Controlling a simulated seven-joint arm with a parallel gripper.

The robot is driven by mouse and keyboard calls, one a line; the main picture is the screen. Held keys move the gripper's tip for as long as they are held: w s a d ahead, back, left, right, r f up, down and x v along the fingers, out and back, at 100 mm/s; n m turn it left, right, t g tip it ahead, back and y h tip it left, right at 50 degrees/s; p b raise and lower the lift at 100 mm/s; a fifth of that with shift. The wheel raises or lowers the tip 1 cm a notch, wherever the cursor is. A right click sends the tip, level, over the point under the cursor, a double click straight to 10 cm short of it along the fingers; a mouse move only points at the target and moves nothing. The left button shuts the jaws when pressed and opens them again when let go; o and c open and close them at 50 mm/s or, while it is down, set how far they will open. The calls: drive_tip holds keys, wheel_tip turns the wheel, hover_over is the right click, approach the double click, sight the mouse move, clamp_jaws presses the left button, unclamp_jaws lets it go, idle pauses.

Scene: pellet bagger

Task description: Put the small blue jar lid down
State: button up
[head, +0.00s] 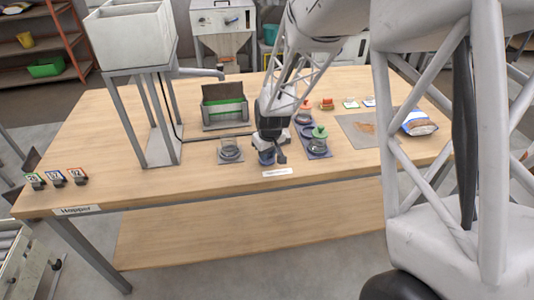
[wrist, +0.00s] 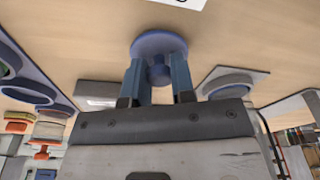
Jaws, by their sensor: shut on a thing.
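The small blue jar lid (head: 266,157) is at the end of my gripper (head: 269,146), low over the front part of the table. In the wrist view the lid (wrist: 158,43) is a round blue disc with a knob, and my gripper (wrist: 157,75) is shut on it, one finger at each side of the knob. I cannot tell whether the lid touches the table. A clear jar without a lid (head: 230,150) stands on a grey mat to the left of my gripper. A jar with a green lid (head: 320,132) stands on a blue mat to the right.
A jar with an orange lid (head: 305,106) stands behind the green-lidded one. A white label (head: 277,172) lies near the front edge. The hopper stand (head: 160,120) is at the left, a green-lined box (head: 224,105) behind, a bag (head: 418,123) at the right. Bare wood lies front left.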

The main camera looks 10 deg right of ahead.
sight(270, 162)
drive_tip(key=shift+f, duration=0.15)
drive_tip(key=o, duration=0.9)
drive_tip(key=r, duration=0.4)
drive_tip(key=s+r, duration=0.1)
drive_tip(key=r, duration=0.7)
drive_tip(key=shift+s+d+r, duration=0.1)
drive_tip(key=shift+s+d, duration=0.25)
